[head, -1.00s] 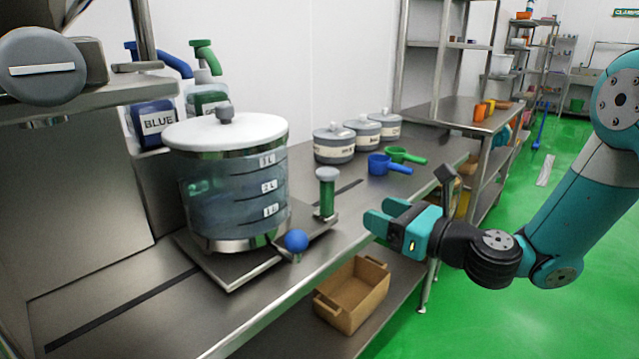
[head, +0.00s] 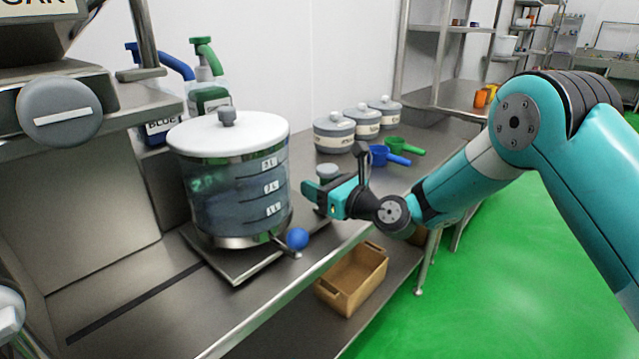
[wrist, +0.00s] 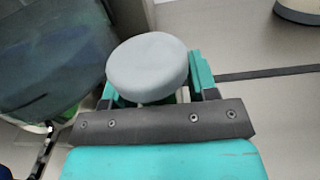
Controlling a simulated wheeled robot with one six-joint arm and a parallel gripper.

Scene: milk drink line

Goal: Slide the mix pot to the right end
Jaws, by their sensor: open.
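The mix pot (head: 232,190) is a large clear vessel with level marks, a white lid and bluish contents. It stands on a metal sled plate (head: 232,262) on the steel counter. A post with a grey round cap (head: 327,171) rises at the sled's right end. My gripper (head: 316,190) is open at this post. In the wrist view, the cap (wrist: 148,66) hides much of the space between my gripper's fingers (wrist: 154,82), one finger showing on each side. Contact with the post cannot be told. The pot also shows at the wrist view's left (wrist: 50,50).
A dark slot (head: 135,304) runs along the counter. A blue ball knob (head: 297,238) sticks out at the pot's front. Several lidded grey tubs (head: 334,136), a blue scoop (head: 380,155) and a green scoop (head: 394,144) stand farther right.

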